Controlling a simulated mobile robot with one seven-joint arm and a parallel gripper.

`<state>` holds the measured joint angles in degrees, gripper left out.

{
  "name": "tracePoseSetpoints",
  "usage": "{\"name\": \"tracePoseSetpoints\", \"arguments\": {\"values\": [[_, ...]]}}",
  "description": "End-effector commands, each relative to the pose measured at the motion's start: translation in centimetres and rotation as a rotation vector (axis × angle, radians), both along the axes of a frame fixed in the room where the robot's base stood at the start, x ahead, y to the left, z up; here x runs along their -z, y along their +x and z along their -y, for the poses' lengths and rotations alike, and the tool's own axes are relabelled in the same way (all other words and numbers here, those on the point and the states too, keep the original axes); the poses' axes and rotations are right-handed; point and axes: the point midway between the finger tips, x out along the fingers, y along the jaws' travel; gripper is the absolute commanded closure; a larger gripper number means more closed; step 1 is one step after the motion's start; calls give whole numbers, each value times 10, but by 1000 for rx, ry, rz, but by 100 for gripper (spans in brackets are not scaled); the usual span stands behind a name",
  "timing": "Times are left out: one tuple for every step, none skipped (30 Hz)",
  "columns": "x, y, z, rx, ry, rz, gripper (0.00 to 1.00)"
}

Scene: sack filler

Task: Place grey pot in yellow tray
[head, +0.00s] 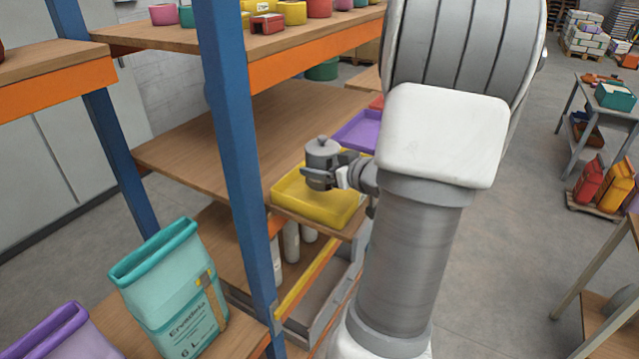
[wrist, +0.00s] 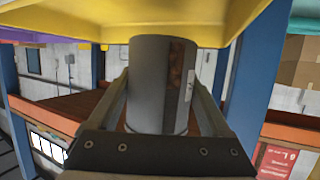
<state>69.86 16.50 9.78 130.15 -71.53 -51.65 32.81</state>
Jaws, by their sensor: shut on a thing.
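The grey pot (head: 322,157) is a small lidded cylinder with a knob on top, and it stands upright over the yellow tray in the head view. My gripper (head: 328,178) is shut on it from the right side. In the wrist view the grey pot (wrist: 160,80) fills the space between the two fingers. The yellow tray (head: 318,208) lies on the wooden shelf, its inside otherwise empty where I can see it. The yellow tray (wrist: 60,22) also spans the top of the wrist view, close to the pot's end. I cannot tell whether pot and tray touch.
A purple tray (head: 358,130) sits just behind the yellow one, partly hidden by my arm. A blue rack post (head: 232,150) stands left of the yellow tray. An upper shelf (head: 150,35) with colourful pots is above. The middle shelf (head: 235,130) has bare room.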

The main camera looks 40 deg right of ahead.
Motion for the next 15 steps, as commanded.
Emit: {"name": "tracePoseSetpoints", "arguments": {"values": [[3, 4, -2, -2, 2, 0, 73], [4, 6, -3, -2, 1, 0, 73], [5, 7, -4, -2, 1, 0, 73], [7, 8, -4, -1, 1, 0, 73], [10, 8, -4, 0, 3, 0, 73], [16, 8, -4, 0, 4, -2, 73], [21, 8, -4, 1, 5, -1, 73], [26, 7, -4, 1, 5, -2, 73], [32, 7, -4, 2, 6, -1, 73], [35, 7, -4, 1, 4, -2, 73], [39, 7, -4, 1, 5, -1, 73], [42, 7, -4, 1, 3, -1, 73], [43, 8, -4, 1, 3, 0, 73], [44, 8, -4, 1, 2, 0, 73], [45, 8, -4, 0, 1, 1, 73]]}}
